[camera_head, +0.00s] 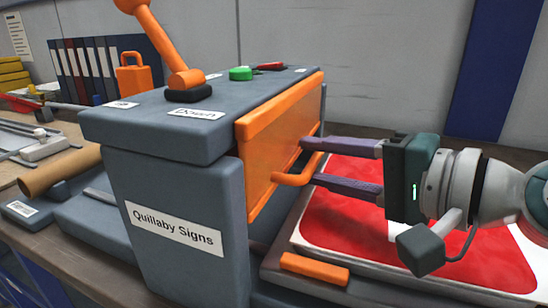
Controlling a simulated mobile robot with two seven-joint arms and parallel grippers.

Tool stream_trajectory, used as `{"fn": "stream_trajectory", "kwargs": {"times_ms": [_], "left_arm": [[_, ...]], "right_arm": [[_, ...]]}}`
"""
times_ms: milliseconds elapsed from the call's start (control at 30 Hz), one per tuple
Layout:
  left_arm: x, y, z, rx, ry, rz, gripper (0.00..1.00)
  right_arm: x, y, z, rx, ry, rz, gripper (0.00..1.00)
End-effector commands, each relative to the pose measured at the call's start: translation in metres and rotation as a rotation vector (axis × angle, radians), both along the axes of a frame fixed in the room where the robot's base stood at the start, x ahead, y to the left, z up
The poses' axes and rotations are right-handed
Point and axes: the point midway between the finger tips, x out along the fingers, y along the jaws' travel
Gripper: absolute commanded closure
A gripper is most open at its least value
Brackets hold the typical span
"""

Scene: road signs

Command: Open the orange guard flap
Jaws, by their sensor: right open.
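The orange guard flap (262,150) hangs upright on the right side of the grey press (180,215), labelled "Quillaby Signs". An orange bar handle (292,180) sticks out from the flap's lower part. My right gripper (308,162) comes in from the right, its two purple fingers spread one above the other. The fingertips are at the handle, and part of the bar shows between them. I cannot tell whether either finger touches it. My left gripper is not in view.
A red sign sheet (350,215) with a white edge lies on the bed under my right gripper. An orange block (314,269) sits at the bed's front edge. An orange lever (160,40) and a green button (241,73) stand on top of the press.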

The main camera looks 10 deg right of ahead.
Motion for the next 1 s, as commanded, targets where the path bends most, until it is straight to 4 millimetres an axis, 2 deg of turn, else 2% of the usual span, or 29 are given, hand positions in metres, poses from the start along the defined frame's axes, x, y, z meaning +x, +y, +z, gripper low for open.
{"fn": "stream_trajectory", "kwargs": {"times_ms": [133, 533, 1000], "left_arm": [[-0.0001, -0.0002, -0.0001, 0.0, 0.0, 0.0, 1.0], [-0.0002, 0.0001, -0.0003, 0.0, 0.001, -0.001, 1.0], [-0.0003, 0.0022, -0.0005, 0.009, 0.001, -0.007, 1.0]], "right_arm": [[-0.0002, -0.0001, -0.0001, 0.0, 0.0, 0.0, 0.56], [-0.0004, -0.0004, 0.0, 0.001, 0.001, 0.0, 1.0], [-0.0005, -0.0004, -0.0001, 0.001, 0.001, 0.0, 1.0]]}}
